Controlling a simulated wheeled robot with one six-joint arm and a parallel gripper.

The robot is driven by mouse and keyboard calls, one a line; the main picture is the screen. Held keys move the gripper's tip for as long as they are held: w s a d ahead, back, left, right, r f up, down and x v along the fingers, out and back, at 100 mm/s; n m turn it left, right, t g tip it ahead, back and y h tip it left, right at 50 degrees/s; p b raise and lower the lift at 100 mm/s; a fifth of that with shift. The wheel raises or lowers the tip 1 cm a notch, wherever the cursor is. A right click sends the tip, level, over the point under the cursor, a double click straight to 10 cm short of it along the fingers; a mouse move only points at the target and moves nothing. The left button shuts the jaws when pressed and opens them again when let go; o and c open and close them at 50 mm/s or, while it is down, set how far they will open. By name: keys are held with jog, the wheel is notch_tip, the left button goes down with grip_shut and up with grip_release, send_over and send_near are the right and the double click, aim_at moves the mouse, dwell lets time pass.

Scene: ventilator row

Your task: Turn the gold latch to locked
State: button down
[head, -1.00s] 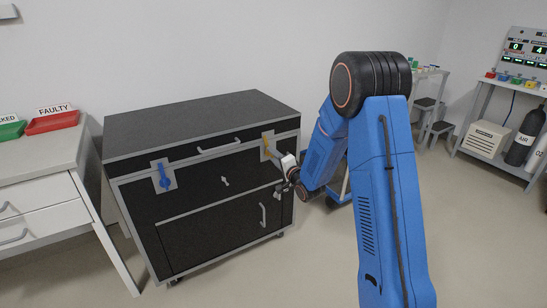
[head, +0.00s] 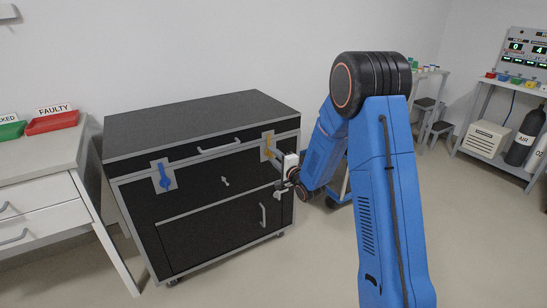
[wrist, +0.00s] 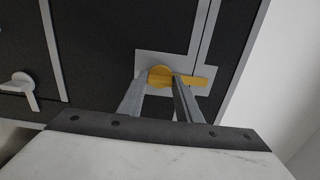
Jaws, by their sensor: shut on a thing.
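The gold latch (head: 267,147) is on a grey plate near the right end of the black case's front in the head view. In the wrist view the gold latch (wrist: 160,76) has a round hub, with its lever pointing right across the plate. My gripper (wrist: 161,82) has one finger on each side of the hub and is shut on the latch. In the head view my gripper (head: 275,158) reaches the latch from the lower right, and its fingertips are too small to make out.
The black case (head: 200,190) also carries a blue latch (head: 165,178) at left and pull handles. A white drawer cabinet (head: 40,200) with red (head: 52,122) and green (head: 12,130) trays stands left. Floor is clear in front of the case.

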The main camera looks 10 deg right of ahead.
jog(key=c, duration=1.3)
grip_release()
jog(key=v, duration=1.2)
jog(key=shift+d, duration=0.1)
